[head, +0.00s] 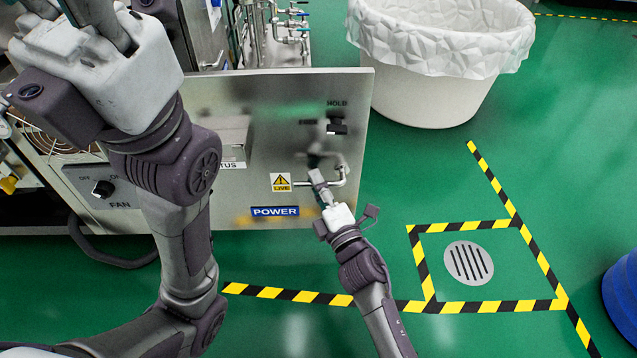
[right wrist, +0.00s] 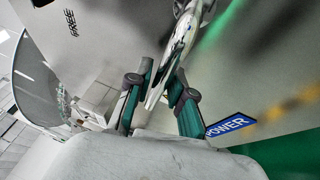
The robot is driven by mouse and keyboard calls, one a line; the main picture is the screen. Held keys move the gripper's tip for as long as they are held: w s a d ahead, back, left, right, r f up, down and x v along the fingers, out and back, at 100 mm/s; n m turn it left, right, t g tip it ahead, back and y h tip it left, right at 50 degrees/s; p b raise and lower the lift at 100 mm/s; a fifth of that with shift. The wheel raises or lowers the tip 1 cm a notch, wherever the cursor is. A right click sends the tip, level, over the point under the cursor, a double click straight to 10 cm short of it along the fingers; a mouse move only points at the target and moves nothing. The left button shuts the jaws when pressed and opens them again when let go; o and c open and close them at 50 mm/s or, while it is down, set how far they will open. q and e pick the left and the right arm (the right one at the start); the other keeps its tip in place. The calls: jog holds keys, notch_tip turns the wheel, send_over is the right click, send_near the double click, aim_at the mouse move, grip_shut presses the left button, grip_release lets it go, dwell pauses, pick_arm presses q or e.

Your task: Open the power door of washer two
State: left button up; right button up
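The power door (head: 235,190) is a steel panel with a blue POWER label (head: 275,211) and a yellow LIVE sign (head: 281,182). Its bent metal handle (head: 338,177) is low on the right side. My right gripper (head: 318,180) is at the handle. In the right wrist view, the handle (right wrist: 172,65) reaches between the spread fingers of my right gripper (right wrist: 163,88), with gaps visible beside it. The POWER label (right wrist: 229,124) shows below right there. My left gripper (head: 75,12) is at the top left; its fingertips are cut off. I cannot tell whether the door is ajar.
A black HOLD switch (head: 336,127) is above the handle. A FAN panel (head: 100,187) with a knob is left. A white lined bin (head: 435,85) stands behind right. Striped floor tape frames a drain (head: 468,262). A blue object (head: 622,295) is at the right edge.

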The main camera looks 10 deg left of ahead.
jog(key=shift+o, duration=1)
jog(key=v, duration=0.7)
jog(key=shift+s, duration=0.25)
jog(key=shift+d, duration=0.15)
